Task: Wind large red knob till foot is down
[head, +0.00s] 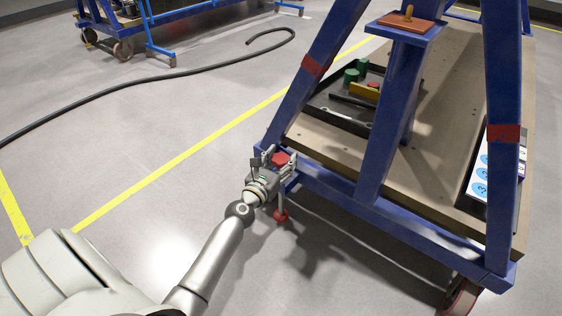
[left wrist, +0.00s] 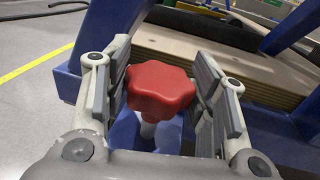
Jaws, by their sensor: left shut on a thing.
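The large red knob (head: 281,158) is on top of a post at the near left corner of the blue jig frame. In the left wrist view the lobed red knob (left wrist: 160,88) sits between the two fingers. My left gripper (head: 279,162) reaches in from the left and is shut on the knob, with the finger pads (left wrist: 207,95) on either side. Below the gripper, a red foot end (head: 280,216) shows under the frame; whether it touches the floor is hard to tell. My right gripper is not in view.
The jig's blue frame (head: 386,130) has a wooden shelf (head: 440,180) holding a black tray (head: 340,111) of parts. A caster wheel (head: 461,298) is at the lower right. A black hose (head: 150,80) lies on the floor. Open floor lies left of the jig.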

